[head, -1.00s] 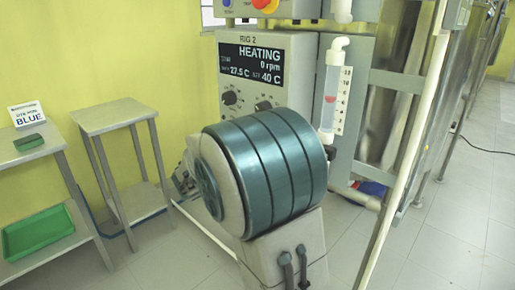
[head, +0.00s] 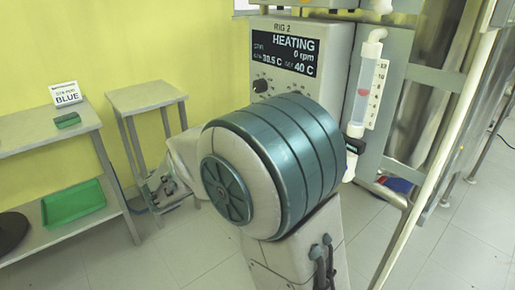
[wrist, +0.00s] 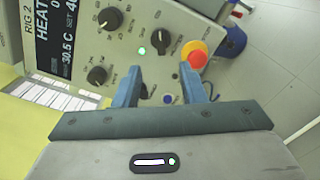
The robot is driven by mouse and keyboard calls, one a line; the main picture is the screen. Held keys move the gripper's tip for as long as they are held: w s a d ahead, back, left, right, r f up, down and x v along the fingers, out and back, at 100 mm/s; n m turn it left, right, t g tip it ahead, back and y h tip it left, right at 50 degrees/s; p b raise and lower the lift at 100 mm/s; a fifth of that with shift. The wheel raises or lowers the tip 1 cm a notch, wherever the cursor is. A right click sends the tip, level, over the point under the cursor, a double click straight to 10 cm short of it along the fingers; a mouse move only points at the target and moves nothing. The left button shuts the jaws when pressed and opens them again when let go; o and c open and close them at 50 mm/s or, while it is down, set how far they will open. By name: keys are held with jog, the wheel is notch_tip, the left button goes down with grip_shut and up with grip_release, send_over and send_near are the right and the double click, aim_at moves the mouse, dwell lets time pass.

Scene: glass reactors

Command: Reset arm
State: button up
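My arm (head: 270,165) fills the middle of the head view, in front of the rig. My gripper (wrist: 162,92) shows in the wrist view with its two blue-grey fingers spread apart and nothing between them. The fingers point toward the RIG 2 control panel (wrist: 120,60); I cannot tell the gap to it. In the head view my arm hides most of the gripper. The rig's control box (head: 335,45) stands behind my arm, and its display (head: 285,48) reads HEATING, 0 rpm, about 30.5 C, set 40 C.
The panel has black knobs (wrist: 108,18), a lit green lamp and a red-and-yellow button (wrist: 195,55). A flow tube (head: 362,85) and metal frame (head: 425,75) stand right of my arm. A small table (head: 147,98) and a shelf with a green tray (head: 72,203) stand left.

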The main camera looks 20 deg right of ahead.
jog(key=shift+a, duration=0.1)
dwell(0.3)
jog(key=s+d+r+m+g+y+p, duration=0.2)
jog(key=s+d+g+y+p, duration=0.15)
jog(key=s+p, duration=0.3)
jog(key=s+d+r+m+g+y+p, duration=0.2)
jog(key=s+m+g+y+p, duration=0.1)
jog(key=s+y+p, duration=0.3)
jog(key=s+a+r+m+t+y+p, duration=0.3)
jog(key=s+a+r+m+y+p, duration=0.2)
jog(key=s+a+r+y+p, duration=0.1)
jog(key=a+y+p, duration=0.1)
jog(key=a+p, duration=0.1)
jog(key=p, duration=0.1)
jog(key=shift+s+r, duration=0.4)
jog(key=shift+d+y, duration=0.2)
jog(key=shift+y, duration=0.05)
